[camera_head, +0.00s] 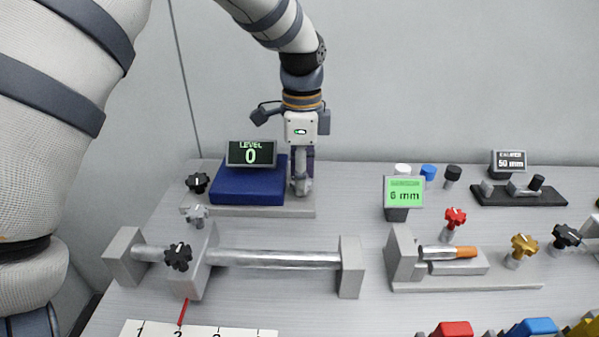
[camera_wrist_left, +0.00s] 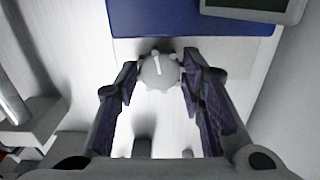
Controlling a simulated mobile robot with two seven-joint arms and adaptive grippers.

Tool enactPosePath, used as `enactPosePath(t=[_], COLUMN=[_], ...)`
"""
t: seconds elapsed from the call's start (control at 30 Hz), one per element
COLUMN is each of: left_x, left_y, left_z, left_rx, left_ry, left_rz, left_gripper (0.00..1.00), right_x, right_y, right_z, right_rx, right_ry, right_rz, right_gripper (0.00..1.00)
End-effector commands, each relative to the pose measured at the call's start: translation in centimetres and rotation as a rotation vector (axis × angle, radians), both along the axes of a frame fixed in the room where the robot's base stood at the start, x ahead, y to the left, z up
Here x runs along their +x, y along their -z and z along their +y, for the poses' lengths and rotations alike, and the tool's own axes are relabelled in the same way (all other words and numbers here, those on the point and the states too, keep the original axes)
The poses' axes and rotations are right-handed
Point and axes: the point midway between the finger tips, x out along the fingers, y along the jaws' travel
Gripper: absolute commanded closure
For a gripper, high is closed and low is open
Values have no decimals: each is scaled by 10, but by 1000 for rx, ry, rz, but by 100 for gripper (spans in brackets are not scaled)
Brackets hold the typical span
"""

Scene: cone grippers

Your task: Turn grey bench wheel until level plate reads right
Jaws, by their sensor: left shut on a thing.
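My left gripper (camera_head: 301,188) reaches down at the right end of that base. In the left wrist view its fingers (camera_wrist_left: 160,85) are shut on a light grey wheel (camera_wrist_left: 158,72) with a white mark, beside the blue plate. In the head view the gripper mostly hides this wheel. My right gripper is in neither view.
A black knob (camera_head: 197,183) stands left of the blue plate. In front is a rail with a slider (camera_head: 197,268) and a grey knob (camera_head: 194,214).

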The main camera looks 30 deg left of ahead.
Motion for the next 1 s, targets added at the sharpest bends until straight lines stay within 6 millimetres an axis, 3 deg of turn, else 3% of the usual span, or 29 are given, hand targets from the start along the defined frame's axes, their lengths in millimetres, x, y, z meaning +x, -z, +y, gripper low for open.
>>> enactPosePath(t=[0.13,0.17,0.23,0.27,0.6,1.0], left_x=[0,0,0,0,1,1], left_y=[1,1,1,1,-6,-103], left_z=[0,0,0,0,0,0], left_rx=[1,1,1,1,1,0], left_ry=[-3,-3,-3,-3,-4,-5], left_rz=[3,3,3,3,0,-1], left_gripper=[92,62,46,44,44,44], right_x=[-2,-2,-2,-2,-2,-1], right_y=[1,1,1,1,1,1], right_z=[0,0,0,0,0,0], right_rx=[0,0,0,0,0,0], right_ry=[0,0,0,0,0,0], right_rz=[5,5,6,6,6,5], right_gripper=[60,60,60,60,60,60])
